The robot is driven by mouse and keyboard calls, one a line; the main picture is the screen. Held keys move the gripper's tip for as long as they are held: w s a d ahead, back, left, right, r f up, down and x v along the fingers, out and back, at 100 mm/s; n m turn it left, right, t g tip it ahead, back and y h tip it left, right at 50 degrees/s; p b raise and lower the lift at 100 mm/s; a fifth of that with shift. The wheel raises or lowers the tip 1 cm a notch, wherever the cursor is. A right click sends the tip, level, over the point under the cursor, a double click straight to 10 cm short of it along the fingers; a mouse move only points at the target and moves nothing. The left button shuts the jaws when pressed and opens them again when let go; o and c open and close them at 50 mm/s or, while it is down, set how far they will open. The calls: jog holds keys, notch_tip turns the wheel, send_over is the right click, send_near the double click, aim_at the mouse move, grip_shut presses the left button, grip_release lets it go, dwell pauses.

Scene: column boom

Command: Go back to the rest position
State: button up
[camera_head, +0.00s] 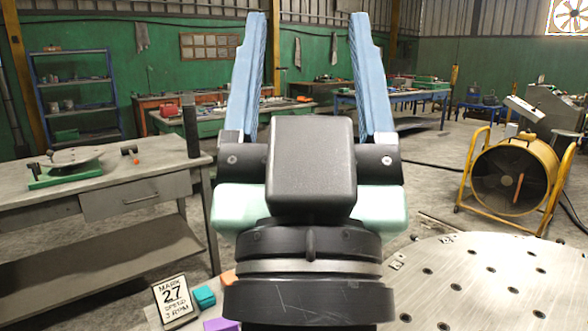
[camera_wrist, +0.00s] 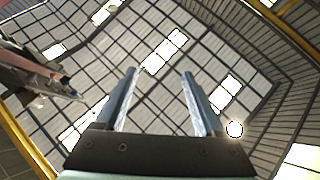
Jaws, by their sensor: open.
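My gripper (camera_head: 308,20) stands upright in the middle of the head view, with two blue fingers pointing up and wide apart. It is open, and nothing shows between the fingers. In the wrist view the gripper (camera_wrist: 160,73) is also open and empty, with the roof and its lit panels beyond the fingers. My wrist and black arm parts fill the lower middle of the head view and hide part of what lies behind them.
A round metal table with holes (camera_head: 490,285) is at lower right. A sign (camera_head: 174,301), a teal block (camera_head: 205,297) and a purple block (camera_head: 220,325) show beside my arm. A workbench (camera_head: 130,187) stands left, a yellow fan (camera_head: 512,178) right. Grey floor lies between.

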notch_tip(320, 180, up, 16)
jog(key=s+a+y+p, duration=0.1)
jog(key=s+p, duration=0.1)
jog(key=p, duration=1.2)
jog(key=shift+t, duration=0.3)
